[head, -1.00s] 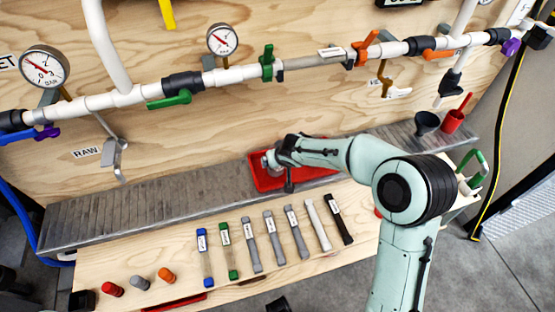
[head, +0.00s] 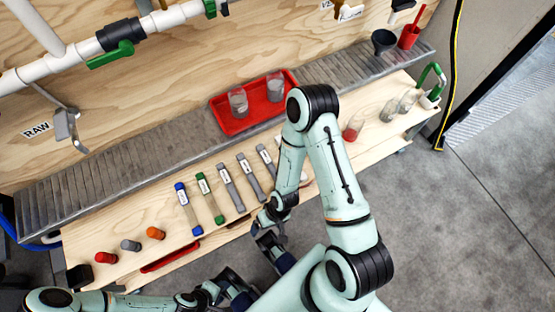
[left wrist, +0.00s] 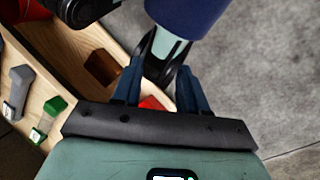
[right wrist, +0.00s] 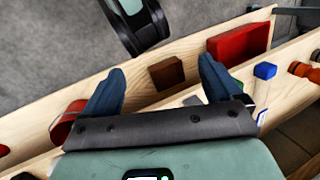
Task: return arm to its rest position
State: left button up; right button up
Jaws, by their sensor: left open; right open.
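My right arm rises from the bottom, bends at a high elbow and comes back down. Its gripper (head: 278,252) is open and empty near the front edge of the wooden bench (head: 215,248). My left arm comes in low from the left, its gripper (head: 240,288) open, empty and close to the right one. In the left wrist view the open fingers (left wrist: 160,72) have nothing held between them. In the right wrist view the fingers (right wrist: 160,70) are also apart, with the bench behind them. The red tray (head: 257,118) holds two clear jars (head: 238,103).
Several labelled tubes (head: 187,208) lie on the bench beside my right forearm. Coloured caps (head: 155,233) stand at the left. Glass jars (head: 389,110) stand at the right. A funnel (head: 383,42) and red cup (head: 409,37) are on the grey shelf. Open floor lies to the right.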

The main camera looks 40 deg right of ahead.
jog(key=s+f, duration=0.2)
jog(key=s, duration=0.4)
jog(key=shift+a+g, duration=0.25)
jog(key=shift+g, duration=0.15)
jog(key=shift+r, duration=0.1)
notch_tip(320, 180, up, 11)
jog(key=w+p, duration=0.2)
jog(key=p, duration=0.9)
jog(key=shift+s, duration=0.1)
